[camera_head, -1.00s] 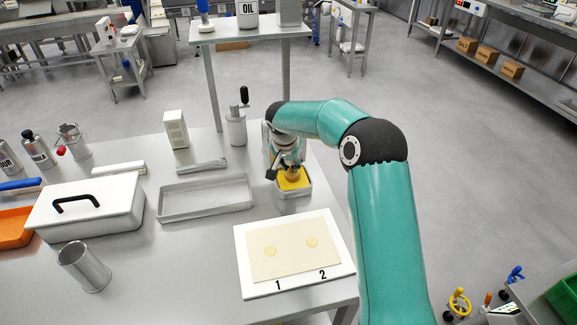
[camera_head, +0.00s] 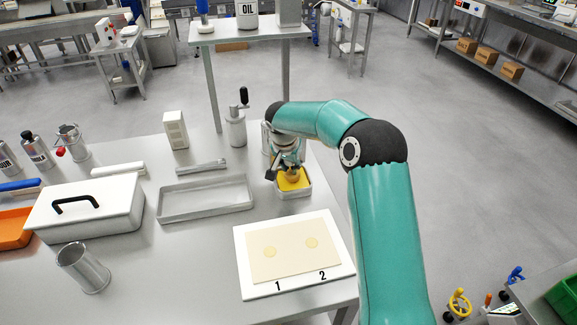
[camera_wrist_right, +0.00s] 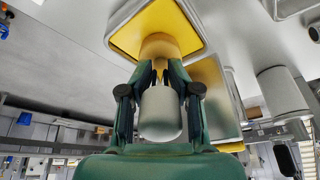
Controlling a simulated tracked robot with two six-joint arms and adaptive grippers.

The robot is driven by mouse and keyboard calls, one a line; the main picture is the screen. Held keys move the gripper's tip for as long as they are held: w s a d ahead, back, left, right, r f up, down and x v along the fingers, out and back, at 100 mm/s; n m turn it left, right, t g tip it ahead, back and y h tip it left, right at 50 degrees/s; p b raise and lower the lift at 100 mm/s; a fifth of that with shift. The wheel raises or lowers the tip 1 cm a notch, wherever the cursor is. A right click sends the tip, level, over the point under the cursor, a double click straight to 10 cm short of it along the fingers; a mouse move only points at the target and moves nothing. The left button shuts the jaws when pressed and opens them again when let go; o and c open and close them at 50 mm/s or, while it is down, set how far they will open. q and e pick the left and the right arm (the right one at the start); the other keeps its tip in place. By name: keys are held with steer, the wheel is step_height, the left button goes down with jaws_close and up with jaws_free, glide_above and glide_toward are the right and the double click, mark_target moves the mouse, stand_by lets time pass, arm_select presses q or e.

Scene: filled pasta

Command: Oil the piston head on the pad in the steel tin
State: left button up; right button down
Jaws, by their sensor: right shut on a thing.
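My right gripper (camera_wrist_right: 158,92) is shut on the piston (camera_wrist_right: 159,118), a pale metal cylinder with a tan head (camera_wrist_right: 159,46). In the head view the piston's tan head (camera_head: 291,176) is pointed down at the yellow pad (camera_head: 300,183) in the small steel tin (camera_head: 305,191). The tin stands near the table's right edge. In the right wrist view the head overlaps the yellow pad (camera_wrist_right: 128,38); whether it presses on it, I cannot tell. The left gripper is not in view.
A white board (camera_head: 243,262) marked 1 and 2, with a cream sheet and two round discs, lies in front of the tin. An empty shallow tray (camera_head: 205,211) lies to the left. A lidded white box (camera_head: 85,225) and a steel cup (camera_head: 95,275) stand further left.

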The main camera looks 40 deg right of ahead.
steer(key=shift+r+p, duration=1.85)
steer(key=shift+r, duration=1.65)
